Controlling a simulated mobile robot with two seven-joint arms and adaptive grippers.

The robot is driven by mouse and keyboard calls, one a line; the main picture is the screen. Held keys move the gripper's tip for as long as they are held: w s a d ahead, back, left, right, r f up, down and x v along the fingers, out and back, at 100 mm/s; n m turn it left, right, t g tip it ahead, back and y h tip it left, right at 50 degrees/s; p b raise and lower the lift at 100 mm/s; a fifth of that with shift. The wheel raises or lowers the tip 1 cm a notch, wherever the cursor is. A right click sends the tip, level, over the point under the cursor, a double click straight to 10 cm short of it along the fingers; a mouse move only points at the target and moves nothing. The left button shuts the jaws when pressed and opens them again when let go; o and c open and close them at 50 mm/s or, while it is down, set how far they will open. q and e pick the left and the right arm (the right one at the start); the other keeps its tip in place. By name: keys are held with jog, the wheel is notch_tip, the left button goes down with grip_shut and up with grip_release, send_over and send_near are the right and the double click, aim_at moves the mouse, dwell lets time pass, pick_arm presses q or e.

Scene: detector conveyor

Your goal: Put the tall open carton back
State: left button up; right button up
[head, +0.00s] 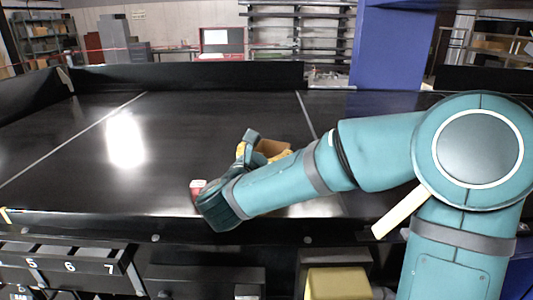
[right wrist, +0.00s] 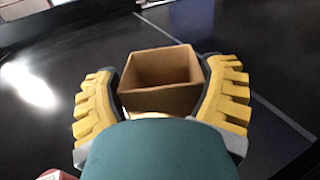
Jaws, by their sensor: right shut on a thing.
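The tall open carton (right wrist: 160,99) is brown and open at the top, and its inside looks empty in the right wrist view. My right gripper (right wrist: 161,85) has one yellow-padded finger on each side of the carton and is shut on it. In the head view a bit of the carton (head: 271,147) shows behind my right gripper (head: 257,150), over the black conveyor surface (head: 190,120). My right arm hides most of the carton and its base, so I cannot tell whether it touches the surface. My left gripper is out of view.
A small red and white object (head: 197,186) is beside my right wrist; its edge also shows in the right wrist view (right wrist: 57,174). Numbered bins (head: 70,267) and a yellowish box (head: 338,283) are below the front edge. The conveyor's left part is clear. A blue post (head: 390,45) stands behind.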

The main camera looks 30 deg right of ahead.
jog(key=shift+s+r, duration=0.1)
jog(key=o, duration=1)
jog(key=shift+o, duration=0.8)
jog(key=b+v, duration=0.2)
jog(key=v, duration=1)
